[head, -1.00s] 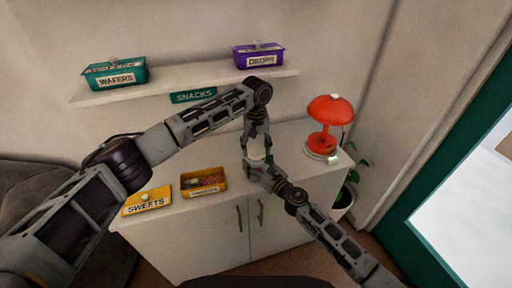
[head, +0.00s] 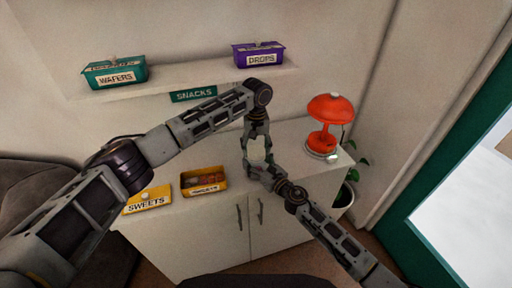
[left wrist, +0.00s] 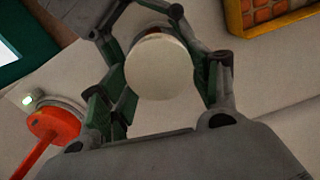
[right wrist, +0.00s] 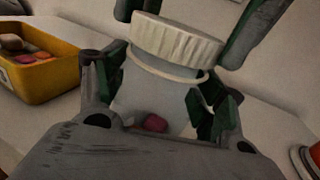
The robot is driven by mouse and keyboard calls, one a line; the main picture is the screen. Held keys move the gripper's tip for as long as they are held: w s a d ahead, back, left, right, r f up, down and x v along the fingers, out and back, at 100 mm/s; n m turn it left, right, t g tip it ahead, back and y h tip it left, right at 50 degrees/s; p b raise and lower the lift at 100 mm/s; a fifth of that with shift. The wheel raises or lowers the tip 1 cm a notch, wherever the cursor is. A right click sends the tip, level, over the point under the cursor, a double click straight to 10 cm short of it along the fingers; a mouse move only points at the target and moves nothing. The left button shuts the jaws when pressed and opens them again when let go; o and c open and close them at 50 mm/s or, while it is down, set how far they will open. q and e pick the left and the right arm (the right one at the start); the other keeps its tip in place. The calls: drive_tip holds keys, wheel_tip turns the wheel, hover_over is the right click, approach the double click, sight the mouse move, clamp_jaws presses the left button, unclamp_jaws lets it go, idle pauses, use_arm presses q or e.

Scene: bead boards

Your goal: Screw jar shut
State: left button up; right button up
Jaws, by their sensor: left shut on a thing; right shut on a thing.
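A clear jar (right wrist: 150,98) with a dark pink sweet inside stands between the fingers of my right gripper (right wrist: 168,95), which is shut on its body. The cream ribbed lid (right wrist: 177,40) is at the jar's mouth, above a pale ring. I cannot tell whether it is seated. My left gripper (left wrist: 160,75) is shut on the lid from above; the lid's round top (left wrist: 160,67) faces the left wrist camera. In the head view, my left gripper (head: 257,153) points down over my right gripper (head: 262,166), and together they largely hide the jar.
On the white cabinet (head: 200,235) are an open yellow box of sweets (head: 203,190), a yellow SWEETS lid (head: 147,206) and a red lamp (head: 328,125). Teal (head: 115,76) and purple (head: 258,60) boxes sit on the shelf above.

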use_arm(q)
drive_tip(key=shift+f, duration=0.1)
use_arm(e)
drive_tip(key=c, duration=0.5)
drive_tip(key=shift+c, duration=0.2)
use_arm(q)
drive_tip(key=shift+m, duration=0.3)
